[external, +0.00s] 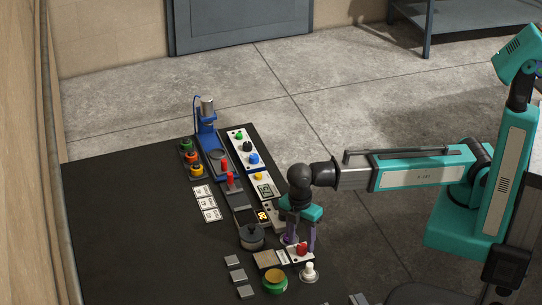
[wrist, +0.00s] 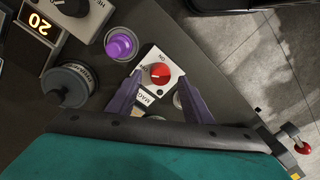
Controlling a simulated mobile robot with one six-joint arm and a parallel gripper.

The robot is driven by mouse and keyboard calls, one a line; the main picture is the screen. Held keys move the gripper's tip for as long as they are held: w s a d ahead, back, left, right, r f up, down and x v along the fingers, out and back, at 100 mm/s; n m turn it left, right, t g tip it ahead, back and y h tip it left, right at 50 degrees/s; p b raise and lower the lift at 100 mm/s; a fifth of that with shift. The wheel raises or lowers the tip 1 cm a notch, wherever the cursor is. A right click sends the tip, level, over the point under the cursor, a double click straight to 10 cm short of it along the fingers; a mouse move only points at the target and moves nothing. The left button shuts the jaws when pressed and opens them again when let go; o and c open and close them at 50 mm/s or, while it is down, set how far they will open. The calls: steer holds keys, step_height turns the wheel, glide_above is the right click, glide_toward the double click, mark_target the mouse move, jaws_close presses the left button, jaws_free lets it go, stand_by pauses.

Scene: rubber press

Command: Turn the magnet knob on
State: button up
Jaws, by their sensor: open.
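The magnet knob (wrist: 160,73) is a round red knob on a white plate (wrist: 171,58) in the wrist view, with "ON" printed on the plate and a partly hidden "MAG" label below. In the external view the red knob (external: 302,248) sits near the right edge of the black table. My gripper (wrist: 160,80) is open, its two purple fingers on either side of the knob and plate. In the external view my gripper (external: 301,243) points down over the knob. I cannot tell whether the fingers touch it.
A purple button (wrist: 120,44) stands close to the left finger. A dark round pot (wrist: 68,85) and a display reading 20 (wrist: 40,24) lie further left. A white knob (external: 309,270) and a green-rimmed button (external: 274,281) stand nearby. The table's left part is clear.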

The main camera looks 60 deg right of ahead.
steer(key=shift+f, duration=0.9)
steer(key=c, duration=1.1)
steer(key=shift+o, duration=0.2)
